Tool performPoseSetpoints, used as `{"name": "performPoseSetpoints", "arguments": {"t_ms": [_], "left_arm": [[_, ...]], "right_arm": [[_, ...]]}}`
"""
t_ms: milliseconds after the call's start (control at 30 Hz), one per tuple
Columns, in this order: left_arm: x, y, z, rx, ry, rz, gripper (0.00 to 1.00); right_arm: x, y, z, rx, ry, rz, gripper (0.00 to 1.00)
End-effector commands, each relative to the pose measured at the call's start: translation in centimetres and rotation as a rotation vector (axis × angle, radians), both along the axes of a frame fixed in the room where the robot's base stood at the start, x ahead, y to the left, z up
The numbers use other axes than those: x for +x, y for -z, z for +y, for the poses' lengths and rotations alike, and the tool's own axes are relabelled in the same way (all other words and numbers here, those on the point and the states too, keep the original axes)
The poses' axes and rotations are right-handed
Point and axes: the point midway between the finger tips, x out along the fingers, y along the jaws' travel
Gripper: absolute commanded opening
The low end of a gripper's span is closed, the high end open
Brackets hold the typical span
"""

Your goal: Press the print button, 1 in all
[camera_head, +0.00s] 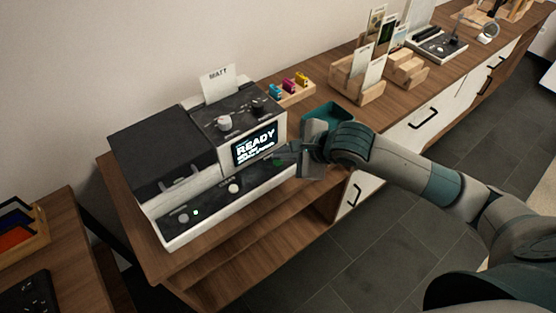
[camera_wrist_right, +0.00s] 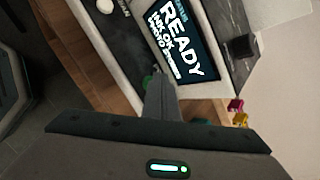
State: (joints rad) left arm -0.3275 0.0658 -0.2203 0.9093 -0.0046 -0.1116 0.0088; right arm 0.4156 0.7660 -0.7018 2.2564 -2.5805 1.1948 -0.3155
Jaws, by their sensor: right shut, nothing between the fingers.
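The printer (camera_head: 140,150) is a black and white machine on the wooden cabinet, and its screen (camera_head: 255,148) reads READY. A green button (camera_head: 278,162) sits at the right end of the dark front panel, partly covered by my gripper. In the right wrist view the green button (camera_wrist_right: 148,80) shows beside the fingertips; I cannot tell whether they touch it. The gripper also shows in the wrist view (camera_wrist_right: 158,82). My left gripper is not in view.
Coloured cartridges in a wooden rack (camera_head: 290,84) and wooden card holders (camera_head: 356,88) stand further back. The floor in front is clear.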

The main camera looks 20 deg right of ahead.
Motion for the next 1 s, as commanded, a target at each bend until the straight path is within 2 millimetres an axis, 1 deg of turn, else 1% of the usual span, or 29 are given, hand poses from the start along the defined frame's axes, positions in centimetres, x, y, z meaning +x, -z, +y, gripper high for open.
{"name": "performPoseSetpoints", "arguments": {"t_ms": [1000], "left_arm": [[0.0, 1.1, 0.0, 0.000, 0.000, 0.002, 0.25]], "right_arm": [[0.0, 0.9, 0.0, 0.000, 0.000, 0.000, 0.00]]}}
